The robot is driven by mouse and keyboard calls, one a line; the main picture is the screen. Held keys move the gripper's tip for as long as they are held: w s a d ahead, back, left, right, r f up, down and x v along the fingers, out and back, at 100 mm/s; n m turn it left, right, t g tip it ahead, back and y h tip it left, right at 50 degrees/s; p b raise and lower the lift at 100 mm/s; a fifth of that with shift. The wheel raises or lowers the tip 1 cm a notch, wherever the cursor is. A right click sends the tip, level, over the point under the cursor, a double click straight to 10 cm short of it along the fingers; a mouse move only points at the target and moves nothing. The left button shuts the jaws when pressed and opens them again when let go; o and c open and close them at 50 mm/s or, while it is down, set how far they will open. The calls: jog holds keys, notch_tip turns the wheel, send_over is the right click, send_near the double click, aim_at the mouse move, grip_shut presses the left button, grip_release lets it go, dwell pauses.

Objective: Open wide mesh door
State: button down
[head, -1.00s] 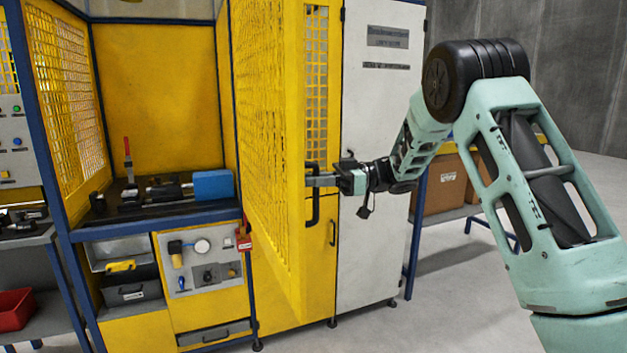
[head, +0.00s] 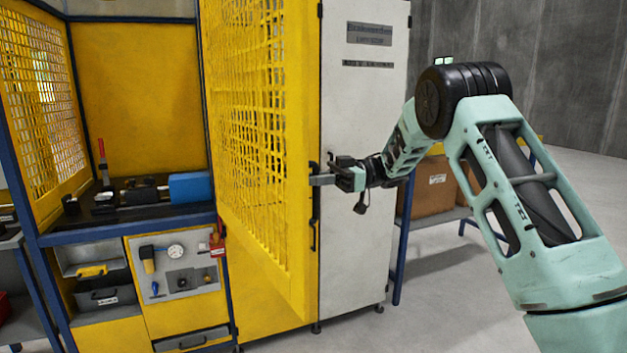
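The wide yellow mesh door (head: 262,130) stands swung out from the front of the yellow and blue machine enclosure. Its free edge is toward me, and the work bay to its left is open to view. A black handle (head: 314,207) shows at the door's free edge. My gripper (head: 322,180) reaches in from the right, with its fingers at that edge by the upper part of the handle. The fingertips are partly hidden there, and I cannot tell whether they are closed on the handle.
Inside the bay, a bench holds a blue block (head: 190,187) and a red-handled clamp (head: 103,160). A white cabinet (head: 362,130) stands behind my gripper. A cardboard box (head: 432,188) sits on a shelf at right. The grey floor in front is clear.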

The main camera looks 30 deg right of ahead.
jog(key=c, duration=1.8)
grip_release()
jog(key=shift+s+f, duration=0.1)
jog(key=shift+f, duration=0.05)
jog(key=shift+o, duration=0.2)
jog(key=shift+d, duration=0.15)
jog(key=s+d+b, duration=0.1)
jog(key=d+b, duration=0.3)
jog(key=d, duration=1.3)
jog(key=shift+s, duration=0.4)
